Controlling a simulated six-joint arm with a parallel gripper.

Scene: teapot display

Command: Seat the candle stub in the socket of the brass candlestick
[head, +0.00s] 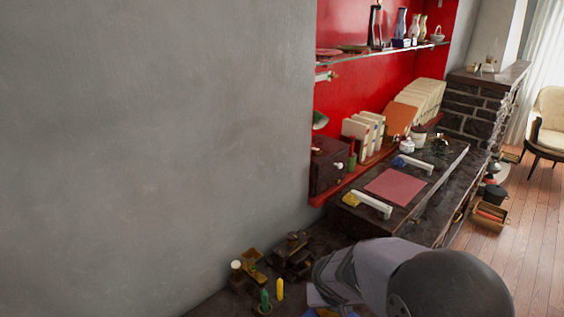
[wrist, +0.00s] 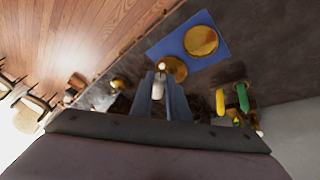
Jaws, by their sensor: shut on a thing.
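In the wrist view my gripper (wrist: 160,77) is shut on the candle stub (wrist: 157,88), a short pale piece between the two blue-grey fingers. Just beyond the fingertips is a round brass piece (wrist: 177,68), which looks like the candlestick. It sits by the edge of a blue mat (wrist: 165,47). The fingers and stub cover part of it, and I cannot tell its socket clearly or whether the stub touches it. In the head view my arm hides the gripper, stub and candlestick.
A brass disc (wrist: 201,41) lies on the blue mat. A green candle (wrist: 242,97) and a yellow candle (wrist: 220,103) stand to the right, also in the head view (head: 280,289). Dark and brass pieces (head: 292,255) stand near the grey wall (head: 160,150).

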